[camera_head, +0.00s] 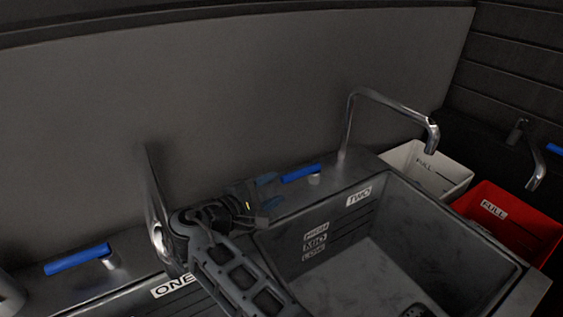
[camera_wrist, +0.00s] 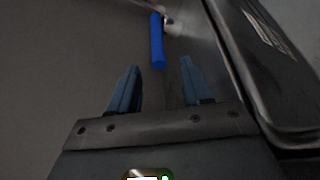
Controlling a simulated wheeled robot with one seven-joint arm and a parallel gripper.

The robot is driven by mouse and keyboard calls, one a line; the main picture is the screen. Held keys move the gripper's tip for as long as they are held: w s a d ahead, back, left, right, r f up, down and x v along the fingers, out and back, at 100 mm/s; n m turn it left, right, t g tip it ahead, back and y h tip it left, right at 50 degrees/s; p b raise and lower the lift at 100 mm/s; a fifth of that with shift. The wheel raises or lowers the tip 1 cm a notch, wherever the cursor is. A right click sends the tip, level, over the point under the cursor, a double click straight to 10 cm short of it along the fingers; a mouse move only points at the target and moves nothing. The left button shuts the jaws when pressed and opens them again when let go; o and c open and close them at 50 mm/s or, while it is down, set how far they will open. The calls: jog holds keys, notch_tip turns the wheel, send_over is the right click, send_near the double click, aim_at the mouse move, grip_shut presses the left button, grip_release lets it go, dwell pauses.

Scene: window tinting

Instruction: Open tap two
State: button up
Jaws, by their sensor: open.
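The blue lever handle of tap two (camera_head: 301,173) sits on the sink ledge behind the basin marked TWO (camera_head: 359,197). Its tall curved metal spout (camera_head: 391,104) reaches over the basin. My gripper (camera_head: 264,183) is at the left end of this handle, just short of it. In the wrist view the blue handle (camera_wrist: 157,41) lies ahead of my open gripper (camera_wrist: 156,82), in line with the gap between the blue fingers. The fingers appear empty and apart from the handle. My arm hides part of the ledge and the basin's left side.
Another blue handle (camera_head: 77,258) stands at the left by the label ONE (camera_head: 172,286). A metal spout (camera_head: 156,204) rises close to my wrist. The back wall (camera_head: 240,90) is close behind the ledge.

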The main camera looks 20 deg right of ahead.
aim_at(283, 181)
jog(key=shift+w+d+f, duration=0.15)
jog(key=shift+w+d, duration=0.3)
jog(key=shift+w, duration=0.1)
jog(key=b+x, duration=0.3)
jog(key=x, duration=0.2)
jog(key=shift+w+d+f, duration=0.15)
jog(key=shift+w+d, duration=0.05)
jog(key=shift+d, duration=0.15)
jog(key=shift+w+d, duration=0.25)
jog(key=shift+d, duration=0.15)
grip_shut()
